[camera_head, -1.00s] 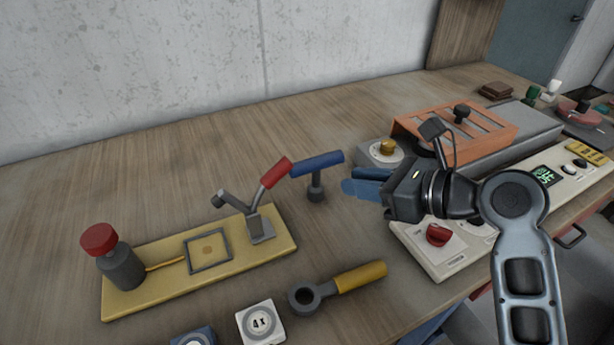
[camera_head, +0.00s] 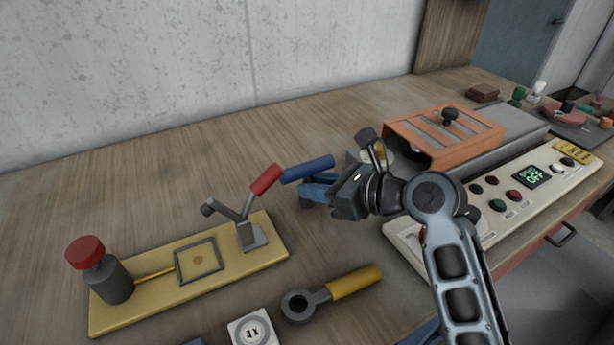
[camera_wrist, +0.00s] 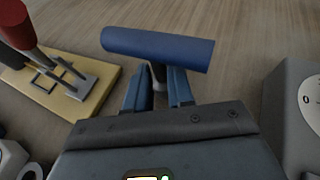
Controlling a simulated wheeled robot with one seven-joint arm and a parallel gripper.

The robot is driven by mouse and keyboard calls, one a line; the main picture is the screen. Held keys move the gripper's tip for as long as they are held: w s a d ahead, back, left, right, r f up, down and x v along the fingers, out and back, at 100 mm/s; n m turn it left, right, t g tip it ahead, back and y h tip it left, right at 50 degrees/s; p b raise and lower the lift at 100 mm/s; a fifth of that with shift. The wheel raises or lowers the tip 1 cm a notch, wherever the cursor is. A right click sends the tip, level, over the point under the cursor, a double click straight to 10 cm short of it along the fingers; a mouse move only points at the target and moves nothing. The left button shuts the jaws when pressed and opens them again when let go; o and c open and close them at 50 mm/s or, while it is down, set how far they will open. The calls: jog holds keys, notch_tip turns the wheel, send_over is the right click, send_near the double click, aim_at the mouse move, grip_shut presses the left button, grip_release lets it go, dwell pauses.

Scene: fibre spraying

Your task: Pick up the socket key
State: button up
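The socket key has a blue cylindrical T-handle (camera_head: 307,169) on a dark stem and stands upright on the table. In the head view my gripper (camera_head: 314,191) is just below the handle and covers most of the stem. In the wrist view the blue handle (camera_wrist: 158,49) lies across, beyond and above my fingertips. My gripper (camera_wrist: 159,88) has its two blue fingers apart, with the dark stem (camera_wrist: 158,74) showing between them. A gap seems to remain beside the stem. The foot of the key is mostly hidden.
A yellow board (camera_head: 150,302) with a red-handled toggle clamp (camera_head: 264,180) stands close on the left. A yellow-handled ring tool (camera_head: 354,282) lies in front. A control panel (camera_head: 556,185) and an orange-topped grey unit (camera_head: 440,146) are on the right. The table behind is clear.

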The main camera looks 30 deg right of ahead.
grip_shut()
